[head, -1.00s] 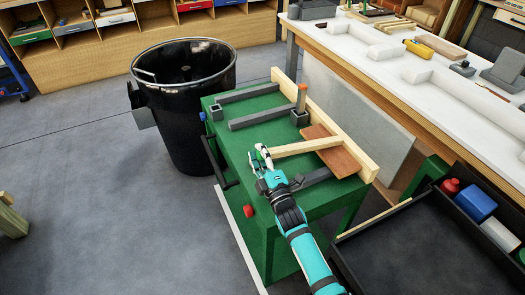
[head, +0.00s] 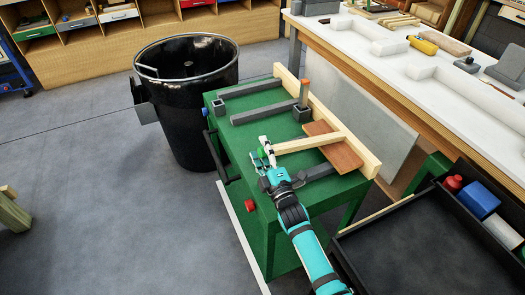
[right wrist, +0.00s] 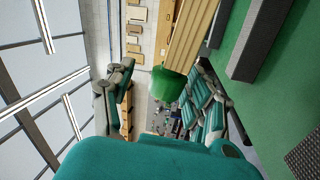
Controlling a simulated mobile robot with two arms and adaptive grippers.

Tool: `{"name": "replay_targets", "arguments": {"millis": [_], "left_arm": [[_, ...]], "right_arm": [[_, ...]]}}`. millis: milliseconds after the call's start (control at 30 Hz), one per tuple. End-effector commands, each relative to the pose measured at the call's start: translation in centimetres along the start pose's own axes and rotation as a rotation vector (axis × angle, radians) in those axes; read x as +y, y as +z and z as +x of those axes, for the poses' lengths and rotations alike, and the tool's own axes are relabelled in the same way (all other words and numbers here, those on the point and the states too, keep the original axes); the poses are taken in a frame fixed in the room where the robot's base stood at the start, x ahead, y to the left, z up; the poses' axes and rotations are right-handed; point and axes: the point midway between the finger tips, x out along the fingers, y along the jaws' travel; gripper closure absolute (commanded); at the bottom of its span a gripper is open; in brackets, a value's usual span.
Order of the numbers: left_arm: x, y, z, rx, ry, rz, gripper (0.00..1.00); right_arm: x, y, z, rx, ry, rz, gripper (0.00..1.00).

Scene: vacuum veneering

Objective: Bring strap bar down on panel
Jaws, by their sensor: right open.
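The strap bar (head: 310,144) is a pale wooden bar reaching left from the long wooden rail over the brown panel (head: 341,155) on the green table. Whether it touches the panel is unclear. A green knob is at its left end (head: 261,153). My right gripper (head: 265,152) is at that end and open. In the right wrist view the green knob (right wrist: 164,88) and pale bar (right wrist: 193,35) lie between the spread fingers (right wrist: 160,100); contact is unclear. My left gripper is not in view.
The green table (head: 225,140) carries dark grey bars (head: 265,114) and a wooden rail (head: 350,145) along its right edge. A black bin (head: 190,100) stands behind left. A dark tray (head: 420,245) is at right, below a white-topped bench (head: 400,75).

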Motion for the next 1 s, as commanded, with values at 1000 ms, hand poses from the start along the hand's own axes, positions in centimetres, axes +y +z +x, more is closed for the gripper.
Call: {"name": "replay_targets", "arguments": {"millis": [1000], "left_arm": [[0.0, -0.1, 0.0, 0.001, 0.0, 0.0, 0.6]], "right_arm": [[0.0, 0.1, -12.1, -0.002, -0.001, 0.0, 0.45]]}}
